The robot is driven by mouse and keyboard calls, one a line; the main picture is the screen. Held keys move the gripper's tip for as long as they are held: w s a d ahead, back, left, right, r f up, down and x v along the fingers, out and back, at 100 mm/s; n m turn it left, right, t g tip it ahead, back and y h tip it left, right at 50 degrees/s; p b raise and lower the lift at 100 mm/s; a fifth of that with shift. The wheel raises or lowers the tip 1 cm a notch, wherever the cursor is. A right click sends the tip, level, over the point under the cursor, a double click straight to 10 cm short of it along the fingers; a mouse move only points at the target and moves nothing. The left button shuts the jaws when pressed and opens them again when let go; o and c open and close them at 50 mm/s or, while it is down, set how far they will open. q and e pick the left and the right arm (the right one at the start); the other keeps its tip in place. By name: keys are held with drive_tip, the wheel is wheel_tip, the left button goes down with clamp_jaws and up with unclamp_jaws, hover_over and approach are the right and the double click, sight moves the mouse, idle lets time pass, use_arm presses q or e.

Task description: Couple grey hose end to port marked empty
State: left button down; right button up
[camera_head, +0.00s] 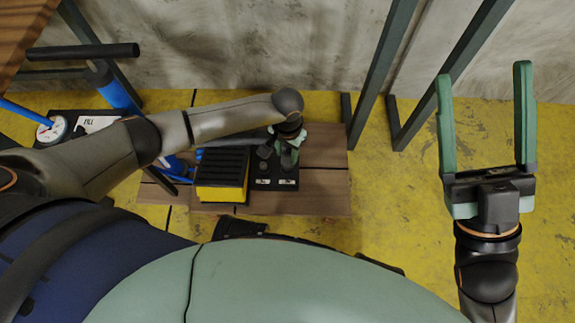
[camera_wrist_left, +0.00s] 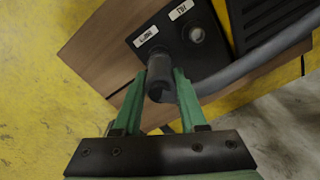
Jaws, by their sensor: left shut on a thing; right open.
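My left gripper (camera_head: 288,152) reaches over the black port panel (camera_head: 286,184) on the yellow pump. In the left wrist view its green fingers (camera_wrist_left: 163,76) are shut on the dark grey hose end (camera_wrist_left: 160,88). The hose end stands at the panel beside the label that seems to read EMPTY (camera_wrist_left: 145,36), upside down, and hides the port there. I cannot tell whether it is seated. The other port (camera_wrist_left: 197,35), by the upside-down FILL label (camera_wrist_left: 181,9), is open. The grey hose (camera_wrist_left: 255,60) runs off right. My right gripper (camera_head: 483,80) is open and empty, far right.
The yellow pump with black bellows (camera_head: 222,178) sits left of the ports on a wooden board (camera_head: 322,190). A gauge (camera_head: 51,130) and a FILL card (camera_head: 95,124) lie far left. Dark metal legs (camera_head: 383,70) stand behind. The yellow floor at right is clear.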

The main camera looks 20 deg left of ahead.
use_arm(q)
drive_tip(key=shift+f, duration=0.9)
idle(0.3)
drive_tip(key=shift+c, duration=1.9)
unclamp_jaws()
drive_tip(key=shift+r, duration=0.1)
